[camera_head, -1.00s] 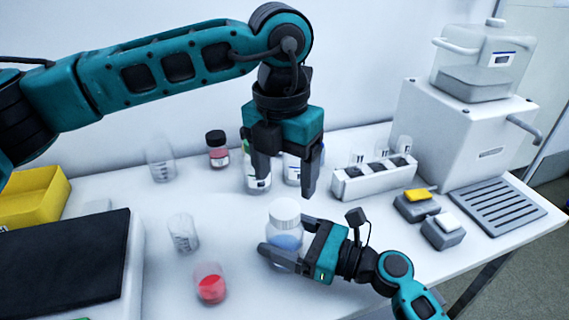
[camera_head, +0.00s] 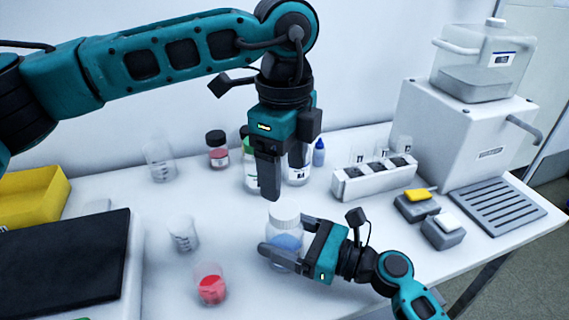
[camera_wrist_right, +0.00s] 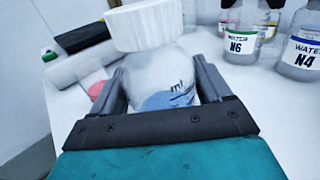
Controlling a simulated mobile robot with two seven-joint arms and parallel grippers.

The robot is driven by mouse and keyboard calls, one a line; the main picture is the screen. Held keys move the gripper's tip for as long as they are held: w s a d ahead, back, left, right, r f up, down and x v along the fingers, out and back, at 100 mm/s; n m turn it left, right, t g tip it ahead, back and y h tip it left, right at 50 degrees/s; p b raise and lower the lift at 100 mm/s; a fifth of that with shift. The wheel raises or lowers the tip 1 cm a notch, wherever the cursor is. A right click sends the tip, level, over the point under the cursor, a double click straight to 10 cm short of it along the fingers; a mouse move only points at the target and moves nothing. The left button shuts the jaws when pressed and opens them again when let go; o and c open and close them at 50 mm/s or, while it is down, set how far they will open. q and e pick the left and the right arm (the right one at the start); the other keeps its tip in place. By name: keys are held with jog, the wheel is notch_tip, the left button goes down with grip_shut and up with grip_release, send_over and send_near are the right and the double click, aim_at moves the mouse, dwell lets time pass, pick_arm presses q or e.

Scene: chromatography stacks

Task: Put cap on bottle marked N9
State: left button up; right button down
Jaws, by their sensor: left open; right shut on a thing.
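A clear bottle with blue liquid (camera_head: 286,243) stands upright with a white ribbed cap (camera_head: 285,213) on its mouth; I cannot tell how tightly it sits. My right gripper (camera_head: 283,233) is shut around the bottle's body from the right. In the right wrist view the bottle (camera_wrist_right: 160,80) is between the fingers and the cap (camera_wrist_right: 145,25) sits above them. No N9 mark is readable in either view. My left gripper (camera_head: 272,188) is open and empty, pointing down just above the cap; its front finger hides most of the other one.
Bottles marked N6 (camera_wrist_right: 240,40) and N4 (camera_wrist_right: 303,50) stand behind. A black-capped bottle (camera_head: 217,157), a beaker of red liquid (camera_head: 211,290) and an empty beaker (camera_head: 183,233) stand at left. A white rack (camera_head: 365,182) is at right. The front right table is clear.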

aim_at(284, 208)
dwell(0.4)
pick_arm(q)
jog(key=shift+f, duration=4)
